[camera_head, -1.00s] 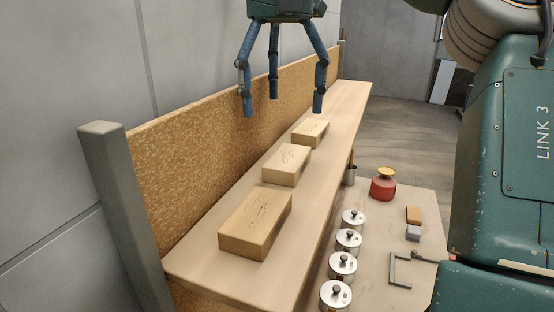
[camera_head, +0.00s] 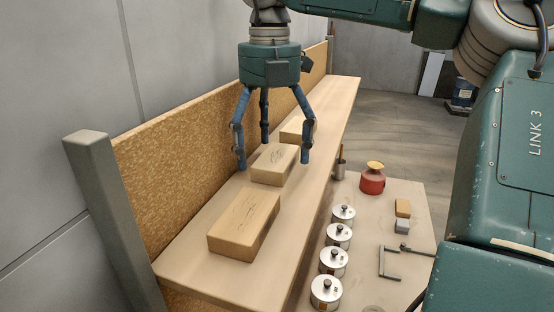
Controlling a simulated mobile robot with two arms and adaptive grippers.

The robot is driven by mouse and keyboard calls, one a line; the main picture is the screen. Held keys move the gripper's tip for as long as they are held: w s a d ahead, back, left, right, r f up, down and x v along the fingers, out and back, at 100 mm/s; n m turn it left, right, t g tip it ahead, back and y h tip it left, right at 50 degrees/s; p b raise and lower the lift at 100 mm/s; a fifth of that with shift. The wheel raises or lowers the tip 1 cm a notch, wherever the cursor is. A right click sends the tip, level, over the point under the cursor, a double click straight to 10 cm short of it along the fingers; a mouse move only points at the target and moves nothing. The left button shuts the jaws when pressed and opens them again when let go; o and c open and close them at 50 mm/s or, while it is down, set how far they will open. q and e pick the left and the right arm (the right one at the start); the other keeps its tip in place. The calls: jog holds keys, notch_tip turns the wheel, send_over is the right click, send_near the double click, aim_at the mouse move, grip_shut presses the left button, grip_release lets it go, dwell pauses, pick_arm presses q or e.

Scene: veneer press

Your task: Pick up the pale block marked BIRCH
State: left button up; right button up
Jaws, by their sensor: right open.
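Three pale wooden blocks lie in a row on a long wooden shelf (camera_head: 190,263): a near block (camera_head: 243,225), a middle block (camera_head: 273,165) and a far block (camera_head: 296,128). Each of the near two has dark markings on top, too small to read, so I cannot tell which is BIRCH. My right gripper (camera_head: 272,158) points down with its three blue fingers spread and empty. Its fingertips show on either side of the middle block, and one finger is behind it; I cannot tell whether they touch it. The far block is partly hidden by a finger. My left gripper is not in view.
A cork-like board (camera_head: 185,150) with a grey post (camera_head: 105,200) backs the shelf. On a lower table (camera_head: 365,240) to the right stand several lidded metal tins (camera_head: 333,261), a red pot (camera_head: 372,180), small blocks (camera_head: 403,208) and a metal bracket (camera_head: 385,264).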

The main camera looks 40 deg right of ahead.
jog(key=shift+a, duration=0.1)
jog(key=shift+c, duration=0.5)
jog(key=c, duration=1.2)
jog(key=shift+r, duration=0.1)
jog(key=shift+c, duration=0.2)
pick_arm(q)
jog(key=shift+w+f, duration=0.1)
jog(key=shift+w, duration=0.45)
pick_arm(e)
jog(key=shift+r, duration=0.1)
